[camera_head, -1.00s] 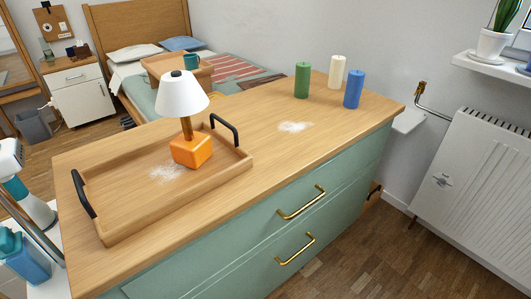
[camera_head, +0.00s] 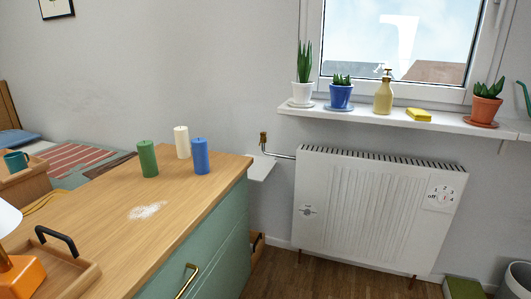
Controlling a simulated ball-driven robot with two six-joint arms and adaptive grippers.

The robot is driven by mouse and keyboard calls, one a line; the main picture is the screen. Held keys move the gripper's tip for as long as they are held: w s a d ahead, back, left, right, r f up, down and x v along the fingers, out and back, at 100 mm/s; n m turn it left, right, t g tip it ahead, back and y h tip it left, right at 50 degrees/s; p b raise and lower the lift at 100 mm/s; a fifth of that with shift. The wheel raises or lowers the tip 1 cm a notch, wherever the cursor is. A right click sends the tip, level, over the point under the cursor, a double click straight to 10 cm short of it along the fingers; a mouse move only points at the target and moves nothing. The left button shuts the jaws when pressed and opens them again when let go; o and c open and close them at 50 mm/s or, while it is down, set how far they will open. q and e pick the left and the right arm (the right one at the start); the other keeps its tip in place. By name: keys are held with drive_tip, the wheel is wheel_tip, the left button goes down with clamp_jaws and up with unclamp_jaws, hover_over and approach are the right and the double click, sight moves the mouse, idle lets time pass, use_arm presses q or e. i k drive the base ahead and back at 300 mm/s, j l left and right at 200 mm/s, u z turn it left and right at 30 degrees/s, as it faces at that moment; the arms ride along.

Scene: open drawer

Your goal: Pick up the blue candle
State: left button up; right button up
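The blue candle (camera_head: 200,156) stands upright on the wooden top of the green dresser (camera_head: 190,178), close to its far right corner. A white candle (camera_head: 182,142) stands just behind and to the left of it. A green candle (camera_head: 148,159) stands further left. The three candles form a small group. Neither of my grippers shows in the head view.
A wooden tray (camera_head: 85,275) with a black handle and an orange-based lamp (camera_head: 20,277) is at the lower left. White powder (camera_head: 146,211) lies before the candles. A white radiator (camera_head: 375,212) stands right of the dresser, below a sill with potted plants. Floor (camera_head: 320,278) shows between.

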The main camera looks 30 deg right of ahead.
sight(199, 145)
drive_tip(key=z, duration=0.6)
drive_tip(key=i+l, duration=0.15)
drive_tip(key=i+l+u, duration=0.5)
drive_tip(key=l, duration=0.25)
drive_tip(key=i+l+u, duration=0.25)
drive_tip(key=l, duration=0.15)
